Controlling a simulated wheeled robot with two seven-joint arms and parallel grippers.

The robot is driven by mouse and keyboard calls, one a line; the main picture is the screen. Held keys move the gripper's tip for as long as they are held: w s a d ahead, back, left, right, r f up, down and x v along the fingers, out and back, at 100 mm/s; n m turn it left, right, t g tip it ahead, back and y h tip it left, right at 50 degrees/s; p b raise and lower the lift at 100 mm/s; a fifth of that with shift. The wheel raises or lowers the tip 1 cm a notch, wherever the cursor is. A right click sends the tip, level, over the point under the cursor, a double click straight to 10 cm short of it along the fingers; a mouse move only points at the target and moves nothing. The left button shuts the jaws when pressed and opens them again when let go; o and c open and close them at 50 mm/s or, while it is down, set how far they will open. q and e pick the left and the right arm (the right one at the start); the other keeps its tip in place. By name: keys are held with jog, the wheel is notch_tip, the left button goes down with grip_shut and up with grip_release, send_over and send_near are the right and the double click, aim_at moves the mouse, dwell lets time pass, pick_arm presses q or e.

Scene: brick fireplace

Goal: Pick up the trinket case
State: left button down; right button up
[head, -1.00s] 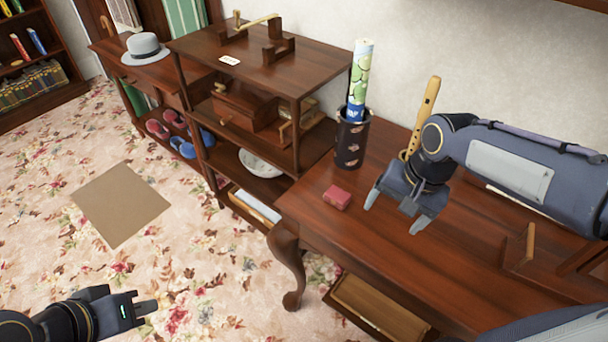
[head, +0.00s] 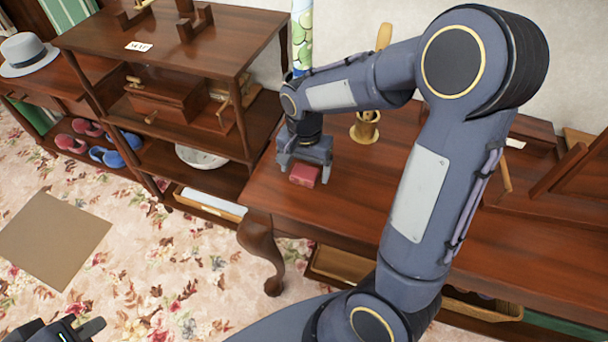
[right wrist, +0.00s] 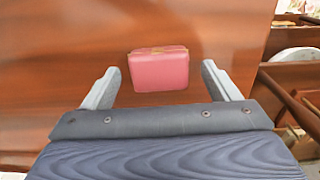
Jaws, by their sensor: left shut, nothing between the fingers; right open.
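The trinket case (head: 304,175) is a small red box on the wooden table (head: 330,215), near its left end. My right gripper (head: 302,172) is open above the case, pointing down. In the right wrist view the pink-red case (right wrist: 158,70) lies between and just beyond the two spread fingertips (right wrist: 160,82), with a gap on each side. No contact shows. My left gripper (head: 88,328) is shut and empty, low at the left above the carpet, partly cut off by the frame edge.
A patterned roll (head: 302,40) stands behind my right wrist. A wooden stand (head: 366,128) is on the table right of the case. A shelf unit (head: 190,100) adjoins the table's left side. My right arm hides much of the table.

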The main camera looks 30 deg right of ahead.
jog(key=shift+f, duration=0.55)
jog(key=c, duration=1.1)
jog(key=shift+o, duration=0.2)
jog(key=shift+r, duration=0.15)
